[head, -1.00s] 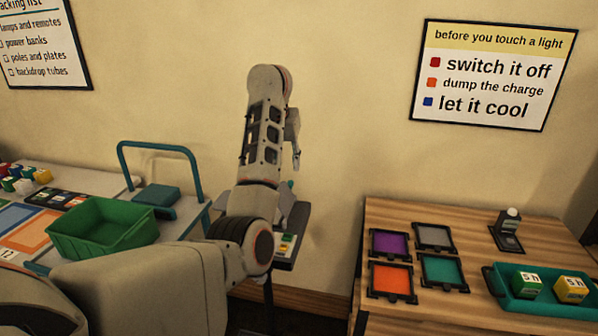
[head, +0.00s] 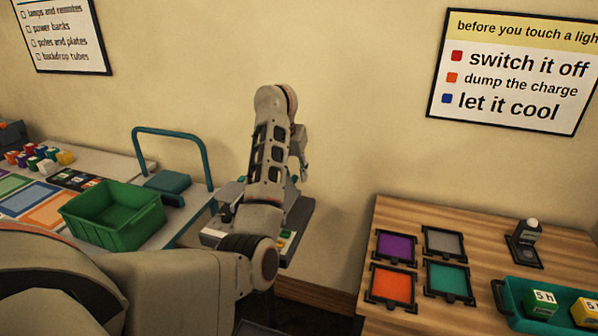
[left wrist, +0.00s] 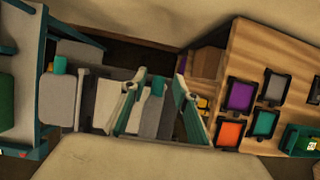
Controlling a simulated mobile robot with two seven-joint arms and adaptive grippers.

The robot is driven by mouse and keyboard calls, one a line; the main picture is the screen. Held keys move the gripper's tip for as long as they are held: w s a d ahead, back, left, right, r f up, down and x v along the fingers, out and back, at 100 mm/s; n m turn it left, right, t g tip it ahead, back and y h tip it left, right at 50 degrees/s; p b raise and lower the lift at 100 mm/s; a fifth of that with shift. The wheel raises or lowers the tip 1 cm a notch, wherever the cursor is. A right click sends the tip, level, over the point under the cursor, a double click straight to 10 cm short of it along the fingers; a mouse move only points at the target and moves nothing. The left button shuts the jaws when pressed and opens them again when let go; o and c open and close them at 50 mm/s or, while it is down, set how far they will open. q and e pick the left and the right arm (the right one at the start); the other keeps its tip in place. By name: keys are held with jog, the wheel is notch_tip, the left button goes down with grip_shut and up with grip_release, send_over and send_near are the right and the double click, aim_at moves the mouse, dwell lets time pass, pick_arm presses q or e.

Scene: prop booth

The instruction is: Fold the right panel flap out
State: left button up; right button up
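A small panel stand (head: 296,222) stands between the two tables, mostly hidden behind my left arm in the head view. In the left wrist view it shows a grey left plate with a teal tab (left wrist: 60,100), a pale middle (left wrist: 106,91), and a grey right flap (left wrist: 152,118) with a teal tab (left wrist: 157,86). My left gripper (head: 303,172) points down over the stand. In the left wrist view its fingers (left wrist: 163,105) are apart, with the right flap and its tab seen between them; contact cannot be told. My right gripper is not in view.
A wooden table (head: 388,213) on the right holds coloured framed tiles, a small black stand (head: 525,243) and a teal tray (head: 510,308) with cubes. The left table holds a green bin (head: 113,222); a teal-handled cart (head: 170,132) is beside it.

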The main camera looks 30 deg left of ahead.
pick_arm(q)
grip_shut()
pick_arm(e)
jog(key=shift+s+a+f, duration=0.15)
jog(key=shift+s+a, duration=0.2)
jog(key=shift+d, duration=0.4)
